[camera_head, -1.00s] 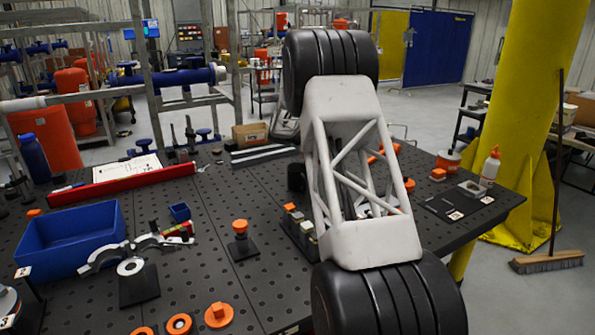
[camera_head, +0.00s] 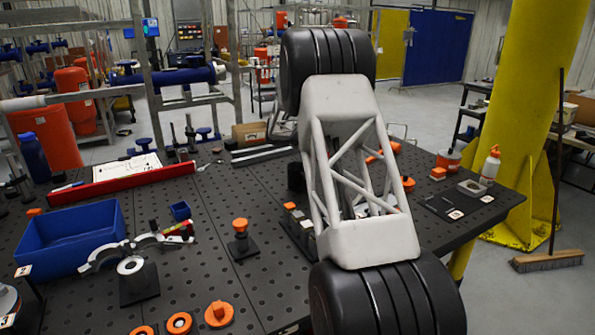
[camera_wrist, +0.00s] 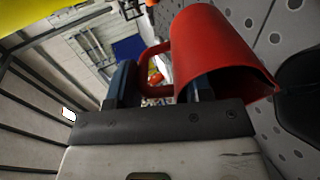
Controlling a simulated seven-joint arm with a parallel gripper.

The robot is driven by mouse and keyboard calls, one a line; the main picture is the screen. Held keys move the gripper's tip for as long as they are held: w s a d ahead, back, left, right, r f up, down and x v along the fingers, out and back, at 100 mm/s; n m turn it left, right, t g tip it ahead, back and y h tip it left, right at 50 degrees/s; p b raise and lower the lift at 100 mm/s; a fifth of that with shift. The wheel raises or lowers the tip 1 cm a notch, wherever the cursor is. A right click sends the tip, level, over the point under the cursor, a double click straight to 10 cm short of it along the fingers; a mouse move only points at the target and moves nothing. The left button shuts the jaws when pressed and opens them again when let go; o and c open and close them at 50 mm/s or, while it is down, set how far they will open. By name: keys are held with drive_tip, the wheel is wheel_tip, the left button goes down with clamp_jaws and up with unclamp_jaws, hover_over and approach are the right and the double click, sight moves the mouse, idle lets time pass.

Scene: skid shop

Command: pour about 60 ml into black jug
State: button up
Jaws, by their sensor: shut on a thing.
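My gripper (camera_wrist: 160,88) is shut on the handle of a red jug (camera_wrist: 215,50) in the wrist view. The jug's body lies beside the right finger, and it looks tilted in this picture. Its contents do not show. A dark rounded thing (camera_wrist: 302,90) at the right edge of the wrist view may be the black jug, but it is cut off and I cannot tell. In the head view my arm hides the gripper and the red jug. A small black shape (camera_head: 296,177) shows just left of my arm; I cannot tell what it is.
The perforated black table (camera_head: 210,270) holds a blue bin (camera_head: 70,240), a red rail (camera_head: 135,184), a clamp ring (camera_head: 130,250), orange knobs and an orange-capped post (camera_head: 240,235). A white bottle (camera_head: 490,166) stands near the right edge, by a yellow column (camera_head: 535,100).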

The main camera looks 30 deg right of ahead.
drive_tip(key=shift+a+r+h, duration=0.2)
drive_tip(key=shift+a+h, duration=0.05)
drive_tip(key=shift+h, duration=0.15)
drive_tip(key=shift+a+r+h, duration=0.1)
drive_tip(key=shift+a+h, duration=0.2)
drive_tip(key=shift+a, duration=0.2)
idle(0.4)
drive_tip(key=shift+d, duration=0.6)
drive_tip(key=shift+d+f+y, duration=0.25)
drive_tip(key=shift+y, duration=0.35)
drive_tip(key=shift+d+f+y, duration=0.25)
drive_tip(key=shift+y, duration=0.35)
drive_tip(key=shift+d+f+y, duration=0.1)
drive_tip(key=shift+f+y, duration=0.1)
drive_tip(key=shift+y, duration=0.1)
drive_tip(key=shift+d, duration=0.1)
drive_tip(key=shift+d+f+y, duration=0.5)
drive_tip(key=shift+f+y, duration=0.1)
drive_tip(key=shift+y, duration=0.4)
drive_tip(key=shift+d+f+y, duration=0.45)
drive_tip(key=shift+f+y, duration=0.15)
drive_tip(key=shift+y, duration=0.4)
drive_tip(key=shift+d+f, duration=0.15)
drive_tip(key=shift+f, duration=0.05)
